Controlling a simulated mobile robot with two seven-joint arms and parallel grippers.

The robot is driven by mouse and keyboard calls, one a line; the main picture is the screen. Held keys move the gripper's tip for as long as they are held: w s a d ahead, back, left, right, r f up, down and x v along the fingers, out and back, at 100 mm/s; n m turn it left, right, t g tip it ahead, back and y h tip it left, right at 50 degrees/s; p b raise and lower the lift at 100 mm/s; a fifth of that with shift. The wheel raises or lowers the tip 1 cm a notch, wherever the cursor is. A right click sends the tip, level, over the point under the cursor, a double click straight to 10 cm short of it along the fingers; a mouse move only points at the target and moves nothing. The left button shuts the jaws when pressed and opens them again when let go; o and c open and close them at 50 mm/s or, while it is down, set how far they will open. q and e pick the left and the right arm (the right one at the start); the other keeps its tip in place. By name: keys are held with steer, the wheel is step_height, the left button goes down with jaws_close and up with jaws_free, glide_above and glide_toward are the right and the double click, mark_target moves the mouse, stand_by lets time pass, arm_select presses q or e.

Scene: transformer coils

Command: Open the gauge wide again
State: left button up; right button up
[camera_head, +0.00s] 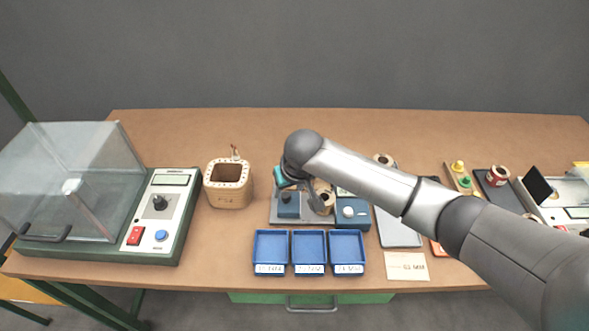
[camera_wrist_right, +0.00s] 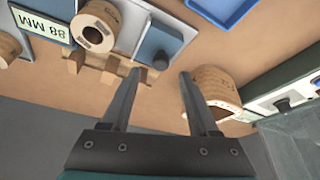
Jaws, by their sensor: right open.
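The gauge's grey base plate (camera_head: 274,215) sits mid-table behind the blue trays. Its blue block with a dark knob (camera_head: 288,208) is on the left; a second blue block with a pale knob (camera_head: 351,213) is on the right. A coil (camera_head: 323,200) stands on the plate between them, partly behind my arm. In the right wrist view the coil (camera_wrist_right: 97,27) stands apart from the knobbed block (camera_wrist_right: 163,42). My right gripper (camera_wrist_right: 158,76) is open and empty, its fingertips near that block's knob. The gauge display (camera_wrist_right: 42,22) appears upside down, apparently reading 88 MM. My left gripper is out of view.
A glass-covered tester (camera_head: 155,220) stands at far left. My right arm crosses above the table's right side.

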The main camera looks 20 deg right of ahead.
steer(key=p+v, duration=0.2)
steer(key=v, duration=0.9)
steer(key=shift+s+a+f, duration=0.1)
